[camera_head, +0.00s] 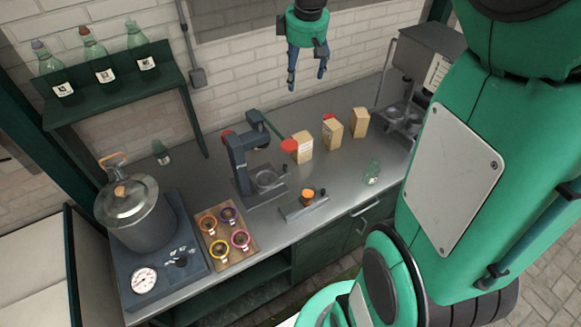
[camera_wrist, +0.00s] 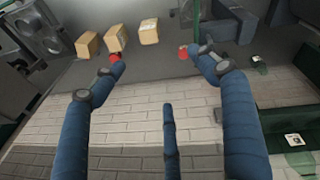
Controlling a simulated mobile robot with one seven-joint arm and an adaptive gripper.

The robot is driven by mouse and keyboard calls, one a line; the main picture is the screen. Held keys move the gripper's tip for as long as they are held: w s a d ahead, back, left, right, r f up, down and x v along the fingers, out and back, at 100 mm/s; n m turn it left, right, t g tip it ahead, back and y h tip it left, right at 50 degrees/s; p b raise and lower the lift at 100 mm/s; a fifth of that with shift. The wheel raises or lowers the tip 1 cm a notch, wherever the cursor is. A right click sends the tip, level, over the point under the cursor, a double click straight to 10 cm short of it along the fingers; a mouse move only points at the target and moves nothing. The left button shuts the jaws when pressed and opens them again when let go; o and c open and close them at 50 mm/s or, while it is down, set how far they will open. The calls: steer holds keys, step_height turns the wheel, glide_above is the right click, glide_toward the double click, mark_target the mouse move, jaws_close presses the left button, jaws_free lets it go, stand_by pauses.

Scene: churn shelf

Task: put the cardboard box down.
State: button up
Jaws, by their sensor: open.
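Three tan cardboard boxes stand upright on the grey counter: a left box (camera_head: 303,149), a middle box (camera_head: 332,133) and a right box (camera_head: 360,123). In the wrist view they show near the top as box shapes (camera_wrist: 88,44), (camera_wrist: 116,38) and (camera_wrist: 149,31). Which one the task means I cannot tell. My gripper (camera_head: 307,80) hangs above the back of the counter, by the brick wall, fingers pointing down. Its blue fingers (camera_wrist: 158,62) are spread in the wrist view with nothing between them. The boxes are apart from it.
A dark press (camera_head: 250,160) with red ends stands left of the boxes. A small glass bottle (camera_head: 372,172) is in front of them. A metal machine (camera_head: 405,100) is at right. A pot (camera_head: 137,215), a tray of cups (camera_head: 212,262) and a bottle shelf (camera_head: 150,78) are at left.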

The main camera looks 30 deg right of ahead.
steer(key=s+a+r+m+t, duration=0.1)
steer(key=s+a+r+m, duration=0.25)
steer(key=s+a, duration=0.9)
steer(key=s+a+f+m+t, duration=0.1)
steer(key=s+a, duration=0.3)
steer(key=s, duration=0.4)
steer(key=s+a+f+m+y, duration=0.1)
steer(key=s+a+f, duration=0.2)
steer(key=s, duration=0.5)
steer(key=shift+a+m+t, duration=0.35)
steer(key=shift+t, duration=0.05)
steer(key=shift+s+f, duration=0.1)
step_height(320, 180, down, 8)
steer(key=b, duration=0.8)
steer(key=shift+o, duration=0.2)
